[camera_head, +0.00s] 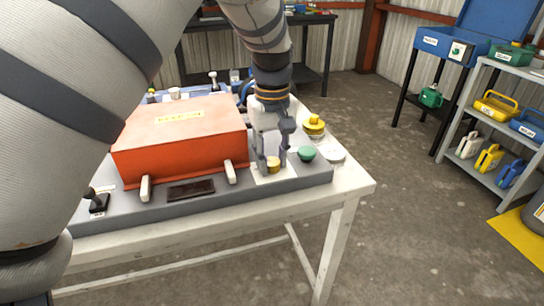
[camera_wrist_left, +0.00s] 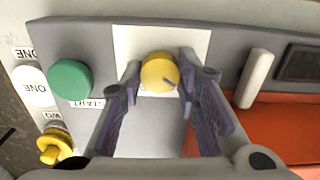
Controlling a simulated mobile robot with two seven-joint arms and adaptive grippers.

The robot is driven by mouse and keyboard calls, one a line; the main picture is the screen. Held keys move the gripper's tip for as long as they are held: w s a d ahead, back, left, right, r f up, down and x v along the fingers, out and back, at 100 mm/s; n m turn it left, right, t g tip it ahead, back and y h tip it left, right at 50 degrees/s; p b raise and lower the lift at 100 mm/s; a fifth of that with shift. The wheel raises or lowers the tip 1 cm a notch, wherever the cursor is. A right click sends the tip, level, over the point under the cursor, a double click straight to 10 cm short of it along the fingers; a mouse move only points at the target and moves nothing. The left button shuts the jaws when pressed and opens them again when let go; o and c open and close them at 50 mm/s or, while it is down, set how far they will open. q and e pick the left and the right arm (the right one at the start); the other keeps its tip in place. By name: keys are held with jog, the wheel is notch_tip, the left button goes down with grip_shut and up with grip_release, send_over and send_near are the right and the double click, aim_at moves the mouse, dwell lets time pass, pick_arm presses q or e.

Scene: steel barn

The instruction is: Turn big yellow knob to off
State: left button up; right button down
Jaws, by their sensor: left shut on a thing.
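The yellow knob (camera_head: 273,165) sits on a white plate (camera_head: 270,176) at the front of the grey panel, right of the red box. The plate's off marking cannot be read. My right gripper is not in view.
A green button (camera_head: 307,153) stands right of the knob, with a white round button (camera_head: 334,156) beyond it. A yellow mushroom-shaped control (camera_head: 314,125) stands behind them. The red box (camera_head: 180,140) with white latches fills the panel's left. A shelf (camera_head: 500,130) stands far right.

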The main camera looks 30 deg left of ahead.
aim_at(272, 162)
pick_arm(q)
jog(key=shift+f+n, duration=0.1)
jog(key=shift+n, duration=0.8)
jog(key=o, duration=1.2)
notch_tip(272, 162, up, 12)
jog(key=shift+r, duration=0.1)
